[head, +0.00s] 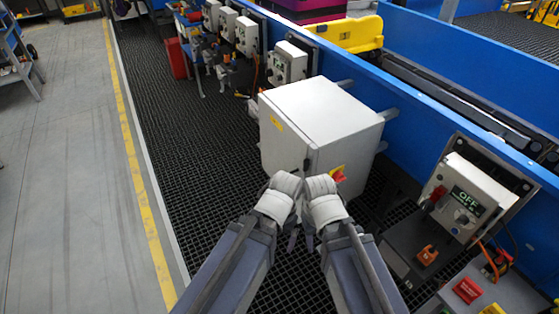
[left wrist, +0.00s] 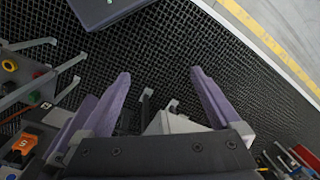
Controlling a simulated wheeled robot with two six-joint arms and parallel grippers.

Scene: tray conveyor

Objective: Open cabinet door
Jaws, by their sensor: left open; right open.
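The cabinet (head: 325,103) is a light grey box beside the blue conveyor side. A yellow label (head: 277,123) is on its left face, and a red rotary switch (head: 338,176) is on its right face. No gap shows along its edges, and the door appears shut. My two arms meet just in front of its near lower corner and hide part of it. My right gripper (head: 309,241) shows only partly below the wrist. My left gripper is mostly hidden in the head view. In the left wrist view my left gripper (left wrist: 160,72) is open and empty above the floor grating.
A control box with an OFF display (head: 467,198) stands at the right. Several grey control boxes (head: 288,64) line the blue conveyor side (head: 415,97) behind the cabinet. Dark floor grating (head: 185,160) is clear to the left, with a yellow floor line (head: 135,150) beyond.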

